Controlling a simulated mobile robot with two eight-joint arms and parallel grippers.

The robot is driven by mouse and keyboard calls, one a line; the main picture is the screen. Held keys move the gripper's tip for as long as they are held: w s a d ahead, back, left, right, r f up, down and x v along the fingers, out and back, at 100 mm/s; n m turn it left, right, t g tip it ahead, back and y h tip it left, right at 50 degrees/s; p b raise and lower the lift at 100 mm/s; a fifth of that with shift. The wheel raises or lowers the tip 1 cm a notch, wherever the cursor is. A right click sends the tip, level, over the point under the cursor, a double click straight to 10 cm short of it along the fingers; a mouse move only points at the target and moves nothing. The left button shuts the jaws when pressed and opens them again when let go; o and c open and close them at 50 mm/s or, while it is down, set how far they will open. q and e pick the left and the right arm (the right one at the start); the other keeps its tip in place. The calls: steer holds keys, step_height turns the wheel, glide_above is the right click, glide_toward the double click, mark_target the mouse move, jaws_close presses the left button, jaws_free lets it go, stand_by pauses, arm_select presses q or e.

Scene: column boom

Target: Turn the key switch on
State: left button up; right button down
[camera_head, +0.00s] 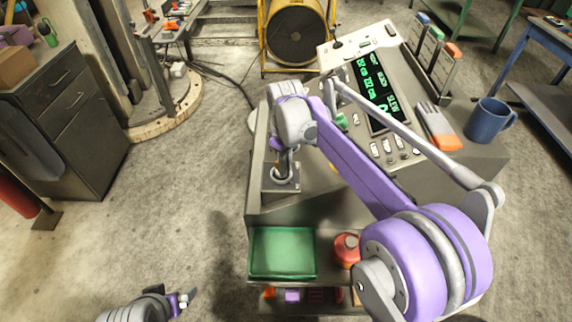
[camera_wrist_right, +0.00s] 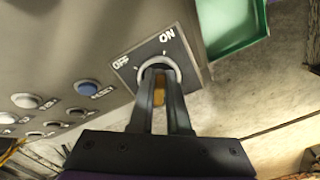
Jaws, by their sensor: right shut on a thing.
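The key switch (camera_wrist_right: 185,58) fills the middle of the right wrist view. It is a dark square plate with a silver ring and the labels OFF and ON. My right gripper (camera_wrist_right: 160,80) is at the ring, with a yellow key part (camera_wrist_right: 159,92) between its fingers. The fingers hide most of the key, so I cannot tell which label it points to. In the head view my right gripper (camera_head: 286,165) reaches down onto the switch plate (camera_head: 270,186) at the console's left end. My left gripper (camera_head: 187,297) is low at the left, away from the console; its jaw opening is unclear.
The grey console (camera_head: 300,212) carries buttons, a green-lit display (camera_head: 372,85), a blue mug (camera_head: 488,120) and an orange-ended item (camera_head: 446,142). Below are a green tray (camera_head: 283,253) and a red container (camera_head: 347,248).

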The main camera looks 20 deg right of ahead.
steer(key=shift+m, duration=0.5)
steer(key=shift+a, duration=0.1)
steer(key=c, duration=0.9)
jaws_free()
step_height(320, 180, up, 11)
steer(key=shift+f+p, duration=0.1)
steer(key=shift+p, duration=0.25)
steer(key=shift+s, duration=0.15)
